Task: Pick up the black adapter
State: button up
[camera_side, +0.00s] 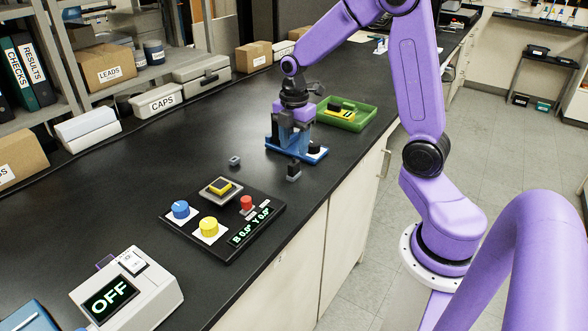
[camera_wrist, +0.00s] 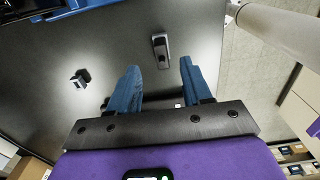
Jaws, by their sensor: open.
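Two small pieces lie on the black bench. The blacker one, which looks like the black adapter (camera_side: 294,171), stands near the front edge; a greyer small block (camera_side: 235,161) lies farther left. The wrist view shows a grey-and-dark piece (camera_wrist: 161,49) ahead of my fingers, which seems to be the adapter, and a dark block with a light face (camera_wrist: 80,79) to the left. My gripper (camera_wrist: 158,90) is open, its blue fingers apart with nothing held between them. In the side view my gripper's fingers overlap the blue instrument, so their exact height is unclear.
The blue instrument (camera_side: 313,155) stands behind the adapter, with a green tray (camera_side: 351,116) beyond it. A control panel (camera_side: 187,226) with knobs and a grey box reading OFF (camera_side: 147,299) are nearer. Bare bench lies around the two small pieces.

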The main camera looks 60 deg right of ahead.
aim_at(294, 162)
jog(key=shift+s+a+f, duration=0.1)
jog(key=shift+f, duration=1.5)
jog(key=shift+a+f, duration=0.1)
jog(key=shift+f, duration=1.5)
jog(key=shift+c, duration=0.3)
grip_shut()
